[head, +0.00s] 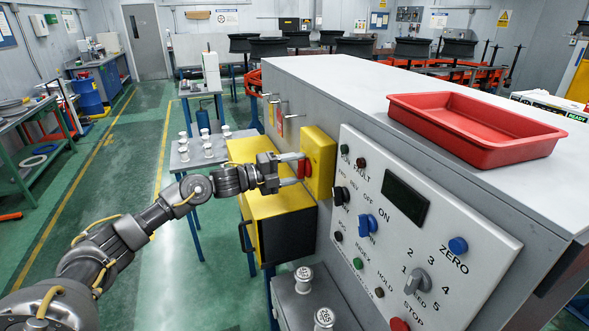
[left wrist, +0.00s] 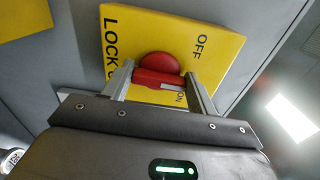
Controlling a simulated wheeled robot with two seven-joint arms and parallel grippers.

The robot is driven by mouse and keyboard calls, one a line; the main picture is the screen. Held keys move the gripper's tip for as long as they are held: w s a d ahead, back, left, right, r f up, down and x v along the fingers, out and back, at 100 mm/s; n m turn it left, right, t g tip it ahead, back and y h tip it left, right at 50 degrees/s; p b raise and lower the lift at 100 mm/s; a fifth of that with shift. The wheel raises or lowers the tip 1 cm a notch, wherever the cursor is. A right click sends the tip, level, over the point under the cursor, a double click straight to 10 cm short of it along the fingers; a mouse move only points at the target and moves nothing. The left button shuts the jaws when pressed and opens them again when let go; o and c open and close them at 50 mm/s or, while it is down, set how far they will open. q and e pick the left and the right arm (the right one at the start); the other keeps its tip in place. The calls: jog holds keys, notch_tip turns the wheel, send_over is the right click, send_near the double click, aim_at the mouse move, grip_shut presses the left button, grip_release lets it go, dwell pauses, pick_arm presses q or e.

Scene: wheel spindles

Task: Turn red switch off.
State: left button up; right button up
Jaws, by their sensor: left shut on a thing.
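The red switch (head: 304,170) is a knob with a grip bar on a yellow plate (head: 322,150) on the grey cabinet's side. In the left wrist view the red switch (left wrist: 158,66) sits between words on the yellow plate (left wrist: 222,48): OFF at upper right, ON at lower right, LOCK at left. A pale mark on the bar lies close to ON. My left gripper (head: 295,168) reaches it from the left, and its fingers (left wrist: 159,80) are shut on the bar's two sides. My right gripper is not in view.
A grey control panel (head: 456,262) with knobs and buttons is on the cabinet, right of the switch. A red tray (head: 478,152) lies on the cabinet top (head: 345,80). A yellow and black box (head: 285,228) stands below my gripper. White spindles stand on a small table (head: 178,160) behind.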

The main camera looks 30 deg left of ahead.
pick_arm(q)
jog(key=shift+f+n+p, duration=0.15)
jog(key=shift+n+p, duration=1.4)
jog(key=shift+n, duration=3.15)
jog(key=o, duration=1)
jog(key=shift+s, duration=0.1)
